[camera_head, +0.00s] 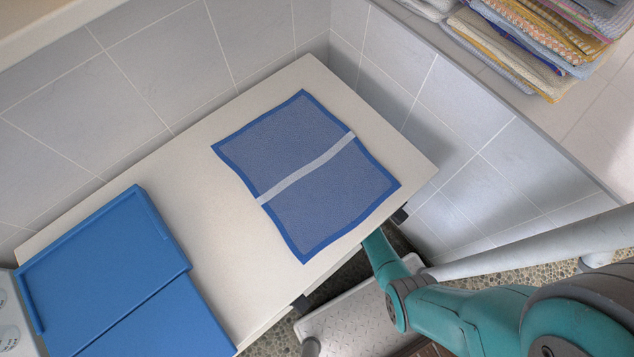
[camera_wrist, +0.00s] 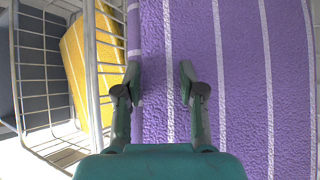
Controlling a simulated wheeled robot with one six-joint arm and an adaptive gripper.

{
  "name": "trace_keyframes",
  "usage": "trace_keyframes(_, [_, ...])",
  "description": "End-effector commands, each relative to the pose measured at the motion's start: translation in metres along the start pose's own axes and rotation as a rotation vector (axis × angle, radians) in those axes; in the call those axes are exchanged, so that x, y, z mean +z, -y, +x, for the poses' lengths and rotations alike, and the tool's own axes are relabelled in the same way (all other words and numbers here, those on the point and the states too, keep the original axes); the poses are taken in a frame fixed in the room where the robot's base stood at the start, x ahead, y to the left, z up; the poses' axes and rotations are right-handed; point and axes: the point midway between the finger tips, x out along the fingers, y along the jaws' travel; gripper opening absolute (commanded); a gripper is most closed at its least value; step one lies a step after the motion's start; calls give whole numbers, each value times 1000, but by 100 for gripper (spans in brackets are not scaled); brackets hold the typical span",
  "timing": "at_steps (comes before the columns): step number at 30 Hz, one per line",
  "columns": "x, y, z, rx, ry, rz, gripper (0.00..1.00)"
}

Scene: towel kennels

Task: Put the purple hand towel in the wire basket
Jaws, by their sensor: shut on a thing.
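The purple hand towel (camera_wrist: 235,80) with thin white stripes fills the middle and right of the wrist view. My gripper (camera_wrist: 160,80) is shut on the purple towel, its two fingers standing some way apart against it. White wire walls (camera_wrist: 92,60), seemingly of the wire basket, stand left of the purple towel. A yellow striped towel (camera_wrist: 78,75) shows behind the wires. I cannot tell whether the purple towel is inside or beside the wire walls. In the head view my gripper, the purple towel and the basket are hidden; my arm reaches down past the table's edge.
A blue towel (camera_head: 300,210) with a pale stripe lies flat on the cream table (camera_head: 190,195). A blue tray-like object (camera_head: 105,265) is at the table's left. Folded towels (camera_head: 540,40) are stacked on a ledge at upper right. A grey ridged platform (camera_head: 350,325) is below the table.

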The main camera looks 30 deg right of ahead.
Motion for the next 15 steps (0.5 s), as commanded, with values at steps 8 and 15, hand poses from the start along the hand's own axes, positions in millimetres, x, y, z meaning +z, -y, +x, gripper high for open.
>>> trace_keyframes(8, [-1,1,1,0,0,0,64])
trace_keyframes(15, [-1,1,1,0,0,0,64])
